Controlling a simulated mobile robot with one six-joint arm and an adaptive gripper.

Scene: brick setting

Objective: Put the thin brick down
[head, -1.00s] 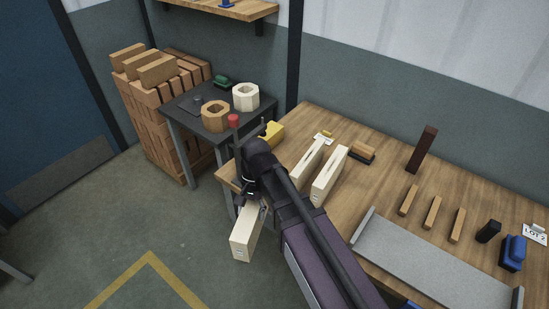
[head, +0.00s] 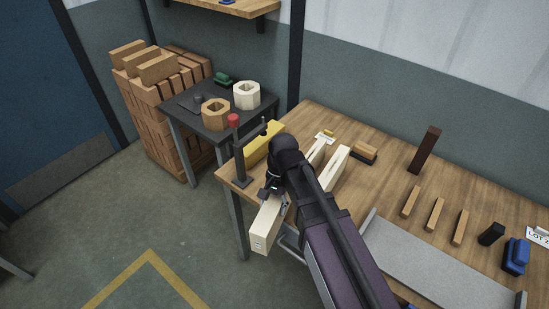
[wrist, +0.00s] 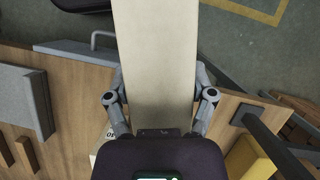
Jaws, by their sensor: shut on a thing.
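The thin brick, long and cream-coloured, is in my gripper (head: 274,193). In the head view the near end of the brick (head: 264,228) juts out past the table's front-left edge, and my arm hides the rest. In the wrist view the brick (wrist: 155,50) runs from the top down between my two fingers (wrist: 160,97), which press on its sides. The wooden table (head: 385,170) lies under and beside it; I cannot tell whether the brick touches it.
A dark clamp post with a red knob (head: 233,121) and a yellow block (head: 264,144) stand close to my gripper. Another cream brick (head: 332,172) lies to the right.

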